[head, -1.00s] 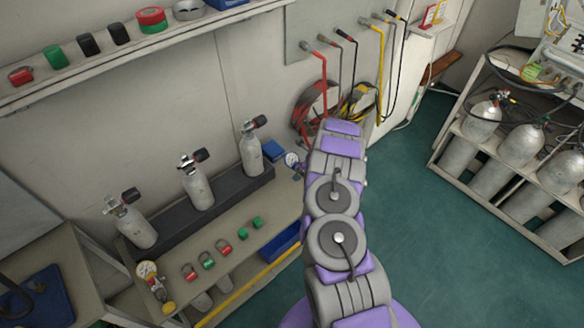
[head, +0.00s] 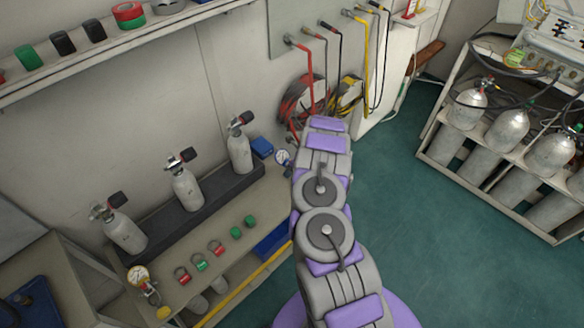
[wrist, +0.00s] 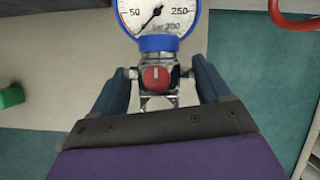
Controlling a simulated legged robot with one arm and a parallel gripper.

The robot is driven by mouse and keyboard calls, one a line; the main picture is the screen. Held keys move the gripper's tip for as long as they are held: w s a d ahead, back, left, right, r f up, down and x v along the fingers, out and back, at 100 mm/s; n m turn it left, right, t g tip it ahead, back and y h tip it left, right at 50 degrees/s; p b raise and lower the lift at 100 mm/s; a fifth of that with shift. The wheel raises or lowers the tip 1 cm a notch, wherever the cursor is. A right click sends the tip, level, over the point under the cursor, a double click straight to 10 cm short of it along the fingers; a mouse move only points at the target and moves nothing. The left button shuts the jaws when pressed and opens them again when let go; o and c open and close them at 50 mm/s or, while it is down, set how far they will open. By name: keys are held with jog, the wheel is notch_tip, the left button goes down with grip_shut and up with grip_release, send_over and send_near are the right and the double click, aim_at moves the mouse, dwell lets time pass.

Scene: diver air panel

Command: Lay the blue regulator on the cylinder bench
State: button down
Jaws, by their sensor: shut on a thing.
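The blue regulator (wrist: 158,72) fills the middle of the wrist view, with a blue-rimmed white gauge, a metal body and a red knob. My gripper (wrist: 163,84) is shut on its body, a dark finger on either side. The cylinder bench (head: 270,204) lies left of my arm. The regulator appears over or near its right end; I cannot tell its height or whether it touches.
Three grey cylinders (head: 187,188) stand in a dark block along the bench's back. A cylinder rack (head: 500,150) stands right, across open green floor.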

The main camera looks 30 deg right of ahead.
jog(key=shift+d+f, duration=0.15)
jog(key=shift+d, duration=0.55)
jog(key=shift+a+f, duration=0.25)
jog(key=shift+a, duration=0.4)
jog(key=shift+f+b, duration=0.2)
jog(key=shift+b, duration=0.15)
jog(key=shift+d+f, duration=0.4)
jog(key=shift+d, duration=0.1)
jog(key=shift+a+r, duration=0.1)
jog(key=shift+a, duration=0.3)
jog(key=shift+d, duration=0.35)
jog(key=shift+a+f+b, duration=0.25)
jog(key=shift+f+b, duration=0.05)
jog(key=shift+f, duration=0.1)
jog(key=shift+d+f, duration=0.15)
jog(key=shift+f, duration=0.25)
